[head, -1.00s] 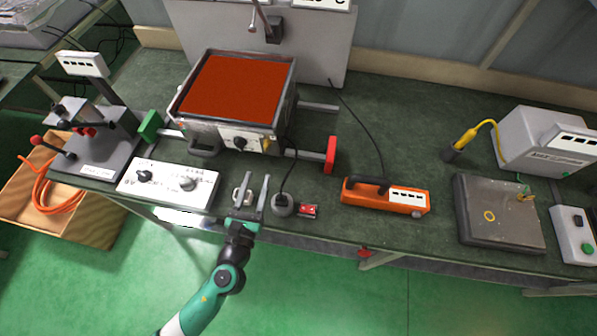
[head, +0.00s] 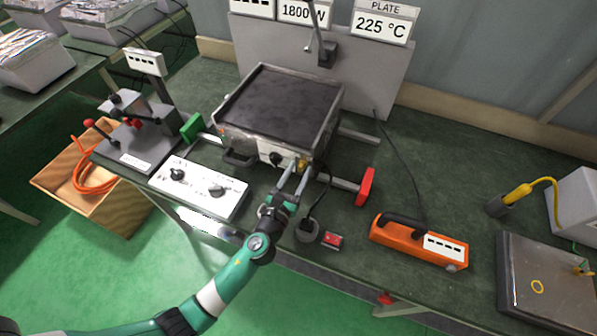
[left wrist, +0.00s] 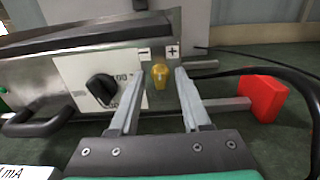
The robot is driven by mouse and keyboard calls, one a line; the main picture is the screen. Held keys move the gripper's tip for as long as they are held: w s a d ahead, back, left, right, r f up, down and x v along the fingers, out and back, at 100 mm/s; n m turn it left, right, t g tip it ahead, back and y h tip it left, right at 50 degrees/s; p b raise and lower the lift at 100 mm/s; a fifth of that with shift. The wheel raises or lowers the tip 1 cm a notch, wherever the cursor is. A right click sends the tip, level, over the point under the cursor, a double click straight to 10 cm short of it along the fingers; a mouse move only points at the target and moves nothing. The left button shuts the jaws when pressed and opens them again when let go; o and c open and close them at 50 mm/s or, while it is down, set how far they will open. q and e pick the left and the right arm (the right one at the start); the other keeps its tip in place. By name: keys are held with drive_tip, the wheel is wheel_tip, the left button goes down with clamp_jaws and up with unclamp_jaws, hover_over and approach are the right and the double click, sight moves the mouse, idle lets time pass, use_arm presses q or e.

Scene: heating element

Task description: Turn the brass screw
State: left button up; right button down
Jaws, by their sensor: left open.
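The brass screw (left wrist: 160,76) sits on the front panel of the heating plate unit, right of a black knob (left wrist: 102,89) and below the minus and plus marks. It is small in the head view (head: 302,164). My left gripper (head: 297,172) reaches up to the panel, jaws open. In the left wrist view its fingertips (left wrist: 161,82) stand on either side of the screw with gaps between; I cannot tell whether they reach as far as its head. The plate top (head: 285,105) is dark grey. My right gripper is not in view.
A white control box (head: 198,187) stands left of my gripper. A dark plug (head: 308,230) with a cable and a small red switch (head: 332,240) lie to the right. A red block (head: 366,187) and an orange device (head: 420,243) stand farther right.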

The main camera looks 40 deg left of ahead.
use_arm(q)
drive_tip(key=shift+w, duration=0.15)
clamp_jaws()
